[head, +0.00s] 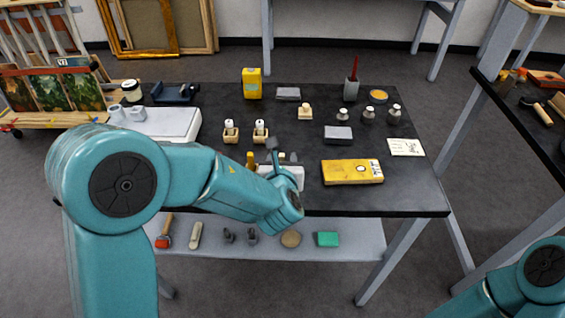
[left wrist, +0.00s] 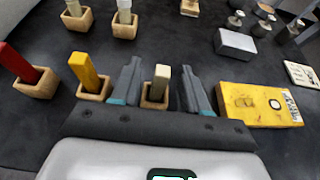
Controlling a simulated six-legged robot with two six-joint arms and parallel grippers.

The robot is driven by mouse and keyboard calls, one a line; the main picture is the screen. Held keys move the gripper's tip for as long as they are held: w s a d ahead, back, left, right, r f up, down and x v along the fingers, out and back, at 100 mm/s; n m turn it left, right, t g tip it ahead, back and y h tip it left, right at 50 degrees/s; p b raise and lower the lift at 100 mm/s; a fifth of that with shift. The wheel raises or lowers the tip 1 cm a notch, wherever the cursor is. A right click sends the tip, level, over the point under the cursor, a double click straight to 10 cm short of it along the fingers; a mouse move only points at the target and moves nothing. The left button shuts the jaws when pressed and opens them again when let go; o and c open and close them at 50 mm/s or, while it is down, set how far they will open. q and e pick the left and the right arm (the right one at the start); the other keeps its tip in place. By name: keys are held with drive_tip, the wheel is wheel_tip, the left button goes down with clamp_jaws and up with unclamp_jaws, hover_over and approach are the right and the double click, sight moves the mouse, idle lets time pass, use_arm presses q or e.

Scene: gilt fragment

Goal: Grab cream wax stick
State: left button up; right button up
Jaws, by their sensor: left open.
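The cream wax stick (left wrist: 160,82) stands upright in a small wooden block holder (left wrist: 154,103) in the left wrist view. My left gripper (left wrist: 161,66) is open, with one finger on either side of the stick, and a gap shows on both sides. In the head view my left gripper (head: 282,152) is over the near part of the dark table, and I cannot make out the cream stick there. A yellow stick (left wrist: 85,72) in its own holder is just left of the gripper, and a red stick (left wrist: 20,62) is farther left. My right gripper is out of view.
Two pale sticks in wooden holders (head: 230,137) (head: 260,135) stand farther back. A yellow box (head: 352,172) lies to the right, with a grey block (head: 338,134) behind it. A white slab (head: 172,124) lies left. Bare table (head: 410,190) shows at the right front.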

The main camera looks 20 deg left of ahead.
use_arm(q)
drive_tip(key=x, duration=0.2)
drive_tip(key=shift+w+a+f, duration=0.1)
drive_tip(key=shift+w, duration=0.1)
drive_tip(key=shift+s, duration=0.1)
drive_tip(key=shift+c, duration=0.3)
clamp_jaws()
